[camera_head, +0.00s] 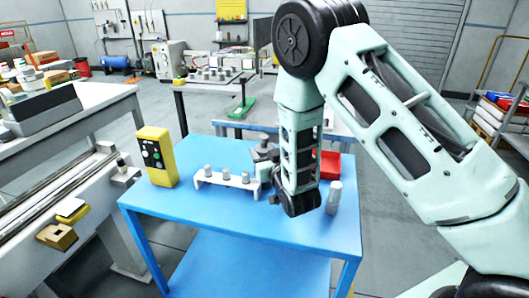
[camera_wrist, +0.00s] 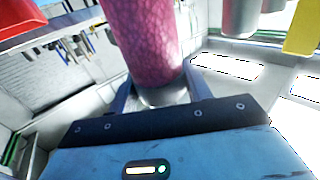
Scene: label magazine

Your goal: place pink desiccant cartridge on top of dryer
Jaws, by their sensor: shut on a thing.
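The pink desiccant cartridge (camera_wrist: 145,40) is a mottled pink cylinder with a pale metallic end. In the wrist view it stands between the two fingers of my gripper (camera_wrist: 160,92), which is shut on it. In the head view my gripper (camera_head: 264,152) is above the blue table, close behind the right part of a white rack. The arm's links cover part of that area, and I cannot make out the pink cartridge there. I cannot tell which thing is the dryer.
The blue table (camera_head: 225,235) carries the white rack (camera_head: 212,178) with several grey cylinders, a yellow button box (camera_head: 156,156), a red bin (camera_head: 330,163) and a lone grey cylinder (camera_head: 334,198). The table's front is clear. A grey rail machine (camera_head: 60,205) stands at left.

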